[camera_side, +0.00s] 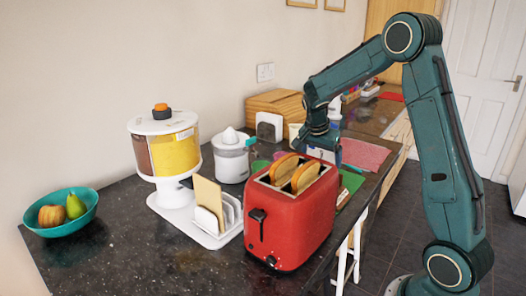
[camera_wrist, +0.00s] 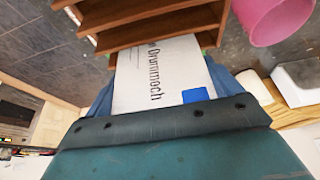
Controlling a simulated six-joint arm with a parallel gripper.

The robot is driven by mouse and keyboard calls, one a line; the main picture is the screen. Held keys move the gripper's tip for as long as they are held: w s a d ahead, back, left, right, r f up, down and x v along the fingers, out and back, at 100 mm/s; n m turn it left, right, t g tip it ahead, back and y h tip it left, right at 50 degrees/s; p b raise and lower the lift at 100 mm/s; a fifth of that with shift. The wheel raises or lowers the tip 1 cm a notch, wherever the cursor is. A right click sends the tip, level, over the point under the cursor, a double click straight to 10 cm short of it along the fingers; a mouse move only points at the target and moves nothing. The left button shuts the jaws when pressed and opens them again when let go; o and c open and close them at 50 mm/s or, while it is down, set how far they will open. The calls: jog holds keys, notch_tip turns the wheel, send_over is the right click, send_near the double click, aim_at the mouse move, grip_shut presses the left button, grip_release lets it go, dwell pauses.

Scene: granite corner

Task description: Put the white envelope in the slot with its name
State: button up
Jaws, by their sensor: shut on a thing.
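The white envelope (camera_wrist: 150,75) fills the middle of the wrist view, with dark printed lettering that reads like "Drummoch" and a blue square at one corner. My gripper (camera_wrist: 162,92) is shut on it, with blue fingers at both sides. A brown wooden rack with several slots (camera_wrist: 150,22) is just beyond the envelope's far end. I cannot tell whether that end is inside a slot. No slot name is readable. In the side view my gripper (camera_side: 320,143) is low behind the red toaster, which hides most of the envelope and the rack.
The red toaster (camera_side: 290,222) with bread stands in front of my gripper. A juicer (camera_side: 231,160), a cereal dispenser (camera_side: 163,150), a white rack (camera_side: 212,222) and a teal fruit bowl (camera_side: 62,222) are to the left. A pink cup (camera_wrist: 272,18) is right of the wooden rack.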

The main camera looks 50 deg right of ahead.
dwell(0.3)
jog(key=o, duration=0.7)
jog(key=shift+r, duration=0.15)
jog(key=shift+r, duration=3.9)
